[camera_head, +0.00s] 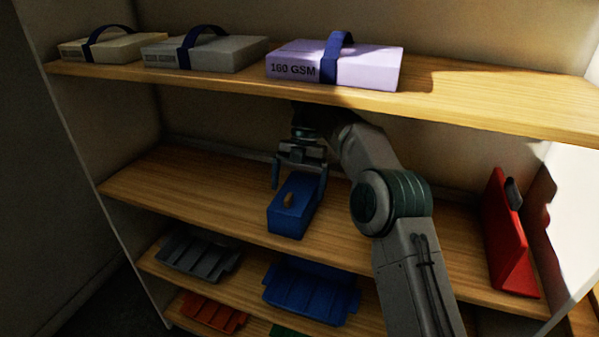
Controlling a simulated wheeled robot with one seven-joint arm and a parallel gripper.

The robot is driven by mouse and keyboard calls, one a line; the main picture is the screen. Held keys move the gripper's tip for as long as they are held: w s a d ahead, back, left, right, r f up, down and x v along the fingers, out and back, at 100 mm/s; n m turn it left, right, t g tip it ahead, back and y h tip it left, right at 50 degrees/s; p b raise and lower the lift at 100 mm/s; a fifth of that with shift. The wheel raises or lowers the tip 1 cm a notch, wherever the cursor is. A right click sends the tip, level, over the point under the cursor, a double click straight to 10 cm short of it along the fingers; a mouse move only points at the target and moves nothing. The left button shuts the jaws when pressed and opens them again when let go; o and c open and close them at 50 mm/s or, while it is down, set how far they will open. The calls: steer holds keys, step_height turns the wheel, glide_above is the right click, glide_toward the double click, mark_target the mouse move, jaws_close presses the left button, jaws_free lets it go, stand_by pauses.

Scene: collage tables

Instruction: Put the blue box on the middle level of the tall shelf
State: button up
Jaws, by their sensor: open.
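The blue box (290,213) sits on the middle level (190,190) of the tall shelf, near its front edge. My arm reaches in from the lower right and hides part of the shelf's back.
The top board (450,92) above holds a lilac pack (360,66), a grey pack (235,54) and a cream pack (100,49). A red wedge-shaped thing (508,240) stands at the right on the middle board. Blue (310,291) and grey (200,258) trays lie below. The middle board's left is clear.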

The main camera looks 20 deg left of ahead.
steer(key=shift+p+v, duration=0.6)
steer(key=shift+v, duration=0.75)
